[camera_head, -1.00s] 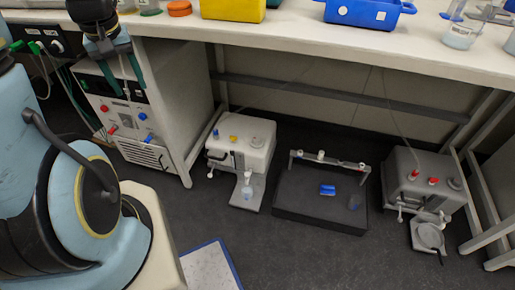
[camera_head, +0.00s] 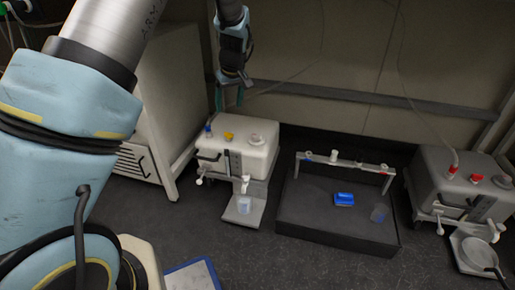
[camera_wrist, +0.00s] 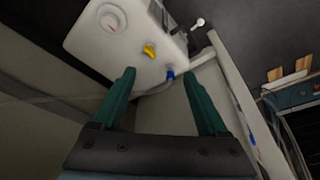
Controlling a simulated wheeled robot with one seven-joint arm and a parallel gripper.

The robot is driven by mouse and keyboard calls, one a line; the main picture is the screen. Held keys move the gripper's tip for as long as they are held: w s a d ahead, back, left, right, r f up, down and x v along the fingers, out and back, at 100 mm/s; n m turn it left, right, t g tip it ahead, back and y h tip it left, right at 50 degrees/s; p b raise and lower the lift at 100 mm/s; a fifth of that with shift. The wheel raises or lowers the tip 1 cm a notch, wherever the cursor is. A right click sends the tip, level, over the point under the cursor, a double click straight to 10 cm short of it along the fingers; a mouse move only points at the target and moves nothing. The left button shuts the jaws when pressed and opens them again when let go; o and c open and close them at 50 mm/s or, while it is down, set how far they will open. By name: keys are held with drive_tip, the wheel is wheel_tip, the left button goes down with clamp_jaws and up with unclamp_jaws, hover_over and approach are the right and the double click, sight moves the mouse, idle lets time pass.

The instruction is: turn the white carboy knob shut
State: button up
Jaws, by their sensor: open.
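My gripper (camera_head: 230,103) is open and empty, above and behind the carboy. In the wrist view, the carboy (camera_wrist: 140,20) lies beyond my open fingertips (camera_wrist: 159,74), with the yellow and blue fittings near.
A dark tray (camera_head: 330,231) with a white-capped rail and a blue object (camera_head: 344,199) stands right of the carboy. A white cabinet (camera_head: 172,100) borders the left. Thin tubes hang behind.

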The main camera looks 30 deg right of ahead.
drive_tip(key=t+b, duration=0.1)
drive_tip(key=b, duration=0.2)
approach(257, 135)
drive_tip(key=b+x, duration=0.3)
drive_tip(key=x, duration=0.5)
drive_tip(key=shift+w+f+b, duration=0.2)
drive_tip(key=shift+f+b, duration=0.05)
drive_tip(key=shift+b, duration=0.15)
clamp_jaws()
